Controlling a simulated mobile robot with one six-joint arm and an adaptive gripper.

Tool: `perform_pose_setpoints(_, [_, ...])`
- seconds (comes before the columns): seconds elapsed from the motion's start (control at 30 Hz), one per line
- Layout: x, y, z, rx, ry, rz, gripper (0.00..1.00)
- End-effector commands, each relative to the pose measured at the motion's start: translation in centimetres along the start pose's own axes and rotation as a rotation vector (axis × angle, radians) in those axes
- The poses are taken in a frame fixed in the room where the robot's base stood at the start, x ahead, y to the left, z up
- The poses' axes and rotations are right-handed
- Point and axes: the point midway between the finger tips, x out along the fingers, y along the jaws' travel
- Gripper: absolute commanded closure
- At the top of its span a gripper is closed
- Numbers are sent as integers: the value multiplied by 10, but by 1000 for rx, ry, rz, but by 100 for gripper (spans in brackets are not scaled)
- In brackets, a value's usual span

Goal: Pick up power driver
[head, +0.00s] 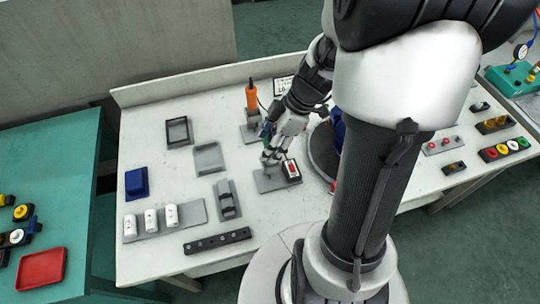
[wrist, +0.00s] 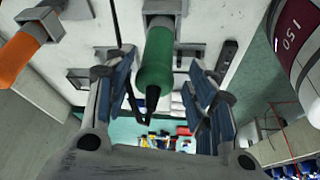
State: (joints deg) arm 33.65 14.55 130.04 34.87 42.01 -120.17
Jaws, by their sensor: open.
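A green-handled tool (wrist: 157,60) with a dark tip sits in a grey holder in the wrist view. An orange-handled tool (head: 251,97) stands upright in a grey holder on the pale bench; it also shows at the left edge of the wrist view (wrist: 15,57). I cannot tell for sure which is the power driver. My gripper (wrist: 162,88) is open, with a finger on either side of the green tool; contact is not visible. In the head view my gripper (head: 272,156) is over the bench, right of and nearer than the orange tool; it mostly hides the green one.
A grey plate with a red-marked block (head: 291,169) is close to my gripper. Grey trays (head: 208,158), a blue bin (head: 137,183), white cylinders on a rack (head: 151,221) and a dark bar (head: 217,241) are to the left. A large labelled cylinder (wrist: 300,40) is at the right of the wrist view.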

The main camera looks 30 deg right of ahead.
Motion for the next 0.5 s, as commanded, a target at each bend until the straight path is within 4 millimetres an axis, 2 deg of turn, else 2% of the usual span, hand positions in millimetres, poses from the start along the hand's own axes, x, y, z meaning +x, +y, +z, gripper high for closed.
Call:
perform_pose_setpoints(0.3, [44,5,2,-1,0,-4,49])
perform_pose_setpoints(0.5, [50,5,2,-1,-1,0,49])
